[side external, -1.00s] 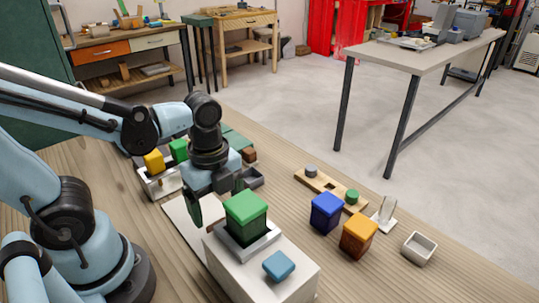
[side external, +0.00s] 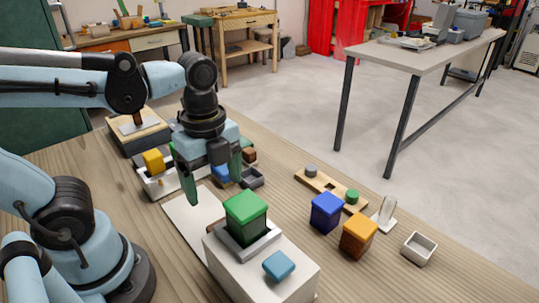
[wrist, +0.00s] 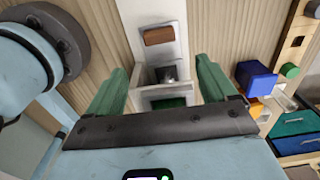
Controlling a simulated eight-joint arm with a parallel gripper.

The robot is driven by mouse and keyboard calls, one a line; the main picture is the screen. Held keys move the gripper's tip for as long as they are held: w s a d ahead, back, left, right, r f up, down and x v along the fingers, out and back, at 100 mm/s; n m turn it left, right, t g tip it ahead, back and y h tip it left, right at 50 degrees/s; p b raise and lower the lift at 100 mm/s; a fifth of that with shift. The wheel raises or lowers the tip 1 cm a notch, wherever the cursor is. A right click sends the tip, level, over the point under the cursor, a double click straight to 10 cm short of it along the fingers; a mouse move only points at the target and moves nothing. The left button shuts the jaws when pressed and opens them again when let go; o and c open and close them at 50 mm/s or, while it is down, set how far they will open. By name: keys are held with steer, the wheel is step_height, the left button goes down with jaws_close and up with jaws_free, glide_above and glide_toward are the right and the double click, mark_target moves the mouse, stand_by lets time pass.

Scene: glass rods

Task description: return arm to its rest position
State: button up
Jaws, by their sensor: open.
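My gripper (side external: 213,196) hangs above the white board, its green fingers pointing down and apart with nothing between them. It is left of and behind the green-lidded box (side external: 246,218), clear of it. That box sits in a pale tray on a white block (side external: 250,270). A brown block (wrist: 158,35) lies beyond the holder on a white surface.
A blue box (side external: 326,212), an orange box (side external: 358,235), a wooden strip with pegs (side external: 325,188) and a small open tray (side external: 419,248) stand to the right. A yellow block (side external: 153,161) sits in a rack behind-left. The space above the table's right side is clear.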

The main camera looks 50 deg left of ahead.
steer(key=w+a+n+t, duration=0.3)
steer(key=w+n+t, duration=0.3)
steer(key=n, duration=1.2)
steer(key=shift+w+r+t, duration=0.25)
steer(key=shift+t, duration=0.35)
steer(key=shift+c, duration=0.4)
